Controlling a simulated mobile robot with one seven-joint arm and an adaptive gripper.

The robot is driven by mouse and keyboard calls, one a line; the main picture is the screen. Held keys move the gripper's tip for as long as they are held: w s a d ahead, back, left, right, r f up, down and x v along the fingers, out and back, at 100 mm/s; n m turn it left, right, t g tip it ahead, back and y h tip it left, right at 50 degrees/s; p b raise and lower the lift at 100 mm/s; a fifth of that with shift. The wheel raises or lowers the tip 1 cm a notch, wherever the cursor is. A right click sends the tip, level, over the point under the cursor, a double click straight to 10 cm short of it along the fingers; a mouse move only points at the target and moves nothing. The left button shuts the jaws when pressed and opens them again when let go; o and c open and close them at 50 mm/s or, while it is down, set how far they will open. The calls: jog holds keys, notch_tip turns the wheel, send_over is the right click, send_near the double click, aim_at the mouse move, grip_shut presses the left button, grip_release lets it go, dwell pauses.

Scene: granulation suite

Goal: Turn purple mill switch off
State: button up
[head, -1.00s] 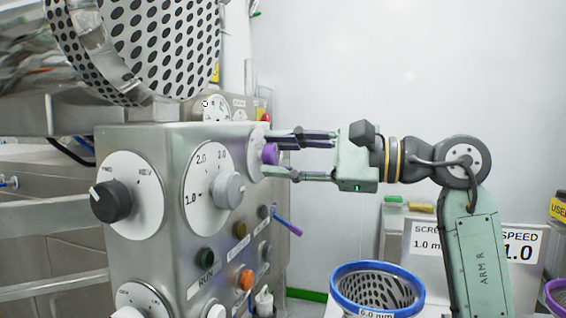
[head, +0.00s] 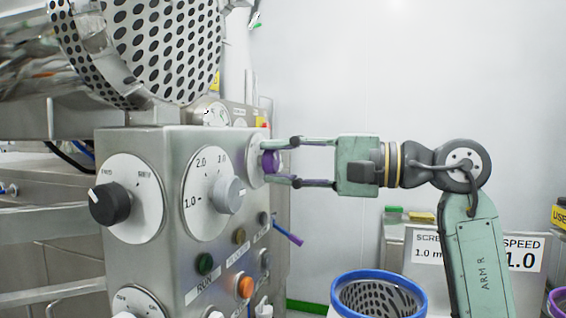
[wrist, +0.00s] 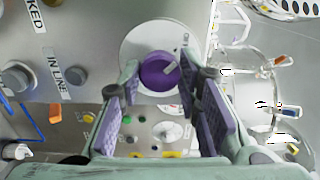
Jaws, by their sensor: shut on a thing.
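The purple mill switch (head: 271,161) is a round knob on a pale round dial plate (head: 255,155), on the right side face of the steel control box. It also shows in the wrist view (wrist: 157,71), with a light pointer mark slanting to the upper right. The lettering on its plate is too small to read. My gripper (head: 268,163) reaches in from the right, its two fingers above and below the knob and shut on it. In the wrist view the purple-padded fingers (wrist: 168,80) stand on either side of the knob.
The box front (head: 130,260) carries a black knob (head: 110,204), a grey knob (head: 230,194) and several buttons. A purple-tipped lever (head: 289,235) sticks out below my gripper. A blue-rimmed screen basket (head: 380,292) stands below my arm. A perforated drum (head: 165,45) is above.

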dwell(0.3)
jog(key=o, duration=1.1)
jog(key=shift+o, duration=0.2)
jog(key=v, duration=1.2)
